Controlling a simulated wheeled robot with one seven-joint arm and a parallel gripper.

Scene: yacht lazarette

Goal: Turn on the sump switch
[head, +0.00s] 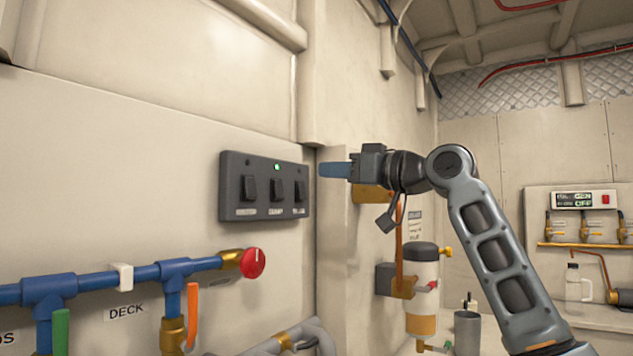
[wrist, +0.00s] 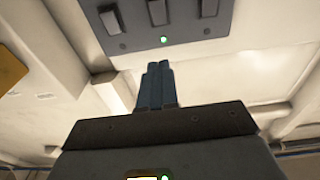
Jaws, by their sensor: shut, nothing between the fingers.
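A dark switch panel (head: 232,201) is on the left wall, with three black rocker switches in a row. The middle rocker (head: 276,189) has a label beneath that seems to read SUMP, though it is blurred. A green light (head: 277,167) glows above it. The wrist view shows the panel (wrist: 185,38) inverted, with the middle rocker (wrist: 157,12) at the top and the lit green light below it. My gripper (head: 325,170) is shut and empty, its blue fingers pointing at the panel from just right of its edge. In the wrist view the fingertips (wrist: 158,66) appear short of the panel.
Blue pipes with a red knob (head: 252,263) and green and orange handles run below the panel. A wall corner stands right of the panel. A filter canister (head: 422,285) hangs beneath my arm. A GEN display panel (head: 573,200) is at far right.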

